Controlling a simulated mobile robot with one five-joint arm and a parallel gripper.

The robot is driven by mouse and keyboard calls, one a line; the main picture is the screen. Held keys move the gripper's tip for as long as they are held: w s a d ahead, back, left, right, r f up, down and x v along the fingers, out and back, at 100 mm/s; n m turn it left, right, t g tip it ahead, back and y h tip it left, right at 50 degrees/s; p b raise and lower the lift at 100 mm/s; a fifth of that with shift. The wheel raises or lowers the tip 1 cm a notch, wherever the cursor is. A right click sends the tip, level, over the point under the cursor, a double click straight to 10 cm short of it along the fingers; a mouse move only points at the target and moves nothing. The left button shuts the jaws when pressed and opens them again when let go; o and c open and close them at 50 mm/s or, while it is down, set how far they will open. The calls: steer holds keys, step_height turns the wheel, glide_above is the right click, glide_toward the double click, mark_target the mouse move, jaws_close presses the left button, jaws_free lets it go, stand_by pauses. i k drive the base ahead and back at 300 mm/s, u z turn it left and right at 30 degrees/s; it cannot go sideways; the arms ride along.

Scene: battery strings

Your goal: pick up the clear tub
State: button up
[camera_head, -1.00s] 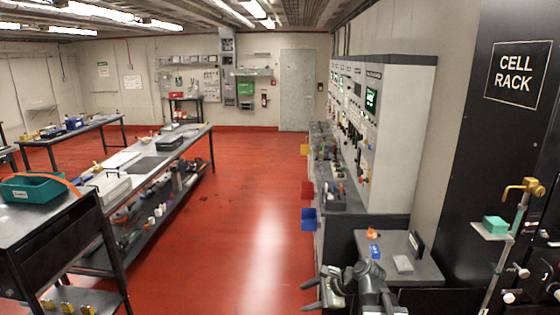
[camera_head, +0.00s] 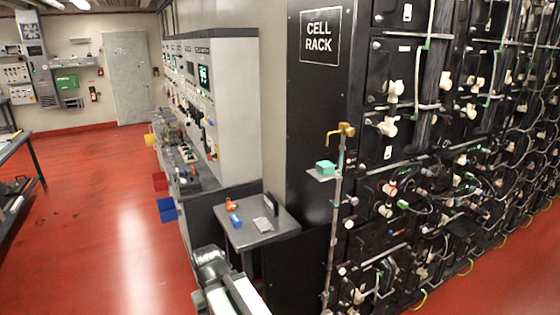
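I cannot make out a clear tub for certain in this view. A small pale grey, flat-looking item (camera_head: 263,225) lies on the low grey side table beside the cell rack; it is too small to tell what it is. Part of my own arm shows at the bottom, left of centre, in front of that table. My gripper's fingertips cannot be seen.
The side table (camera_head: 240,238) also holds a blue item (camera_head: 235,220) and an orange item (camera_head: 249,204). A stand with a teal block (camera_head: 326,167) rises before the black cell rack (camera_head: 318,110). Red floor (camera_head: 110,230) is open at left.

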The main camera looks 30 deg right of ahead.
mark_target(324, 163)
steer(key=z, duration=2.3)
steer(key=k, duration=0.95)
steer(key=u, duration=1.75)
steer(key=i, duration=1)
steer(key=z, duration=0.05)
